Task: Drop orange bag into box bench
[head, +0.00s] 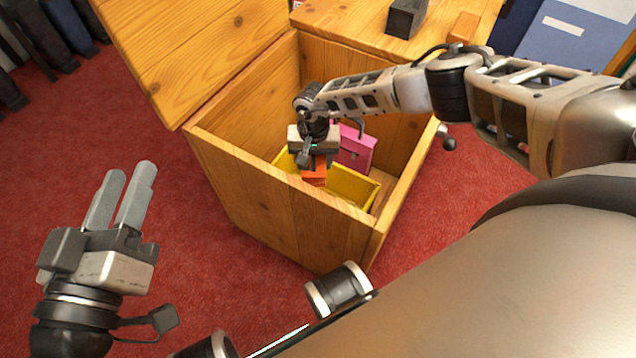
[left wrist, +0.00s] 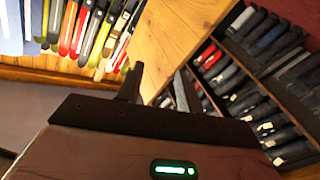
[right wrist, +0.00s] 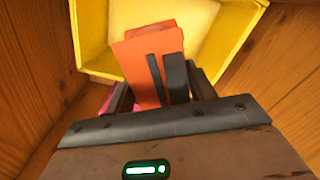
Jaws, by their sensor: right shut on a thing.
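The box bench (head: 270,208) is a wooden chest with its lid open, standing on the red carpet. My right gripper (head: 314,160) reaches down inside it and is shut on the orange bag (head: 316,176). The orange bag also shows between the fingers in the right wrist view (right wrist: 135,62), in front of a yellow bin. In the head view the gripper hides the bag's upper part. My left gripper (head: 132,185) is at the lower left, outside the bench, with its fingers slightly apart and nothing between them.
A yellow bin (head: 352,190) stands inside the bench, under the orange bag. A pink object (head: 355,150) is beside it in the bench. A dark block (head: 405,18) lies on the wooden top behind. Blue binders (head: 570,50) are at the upper right. Carpet left of the bench is clear.

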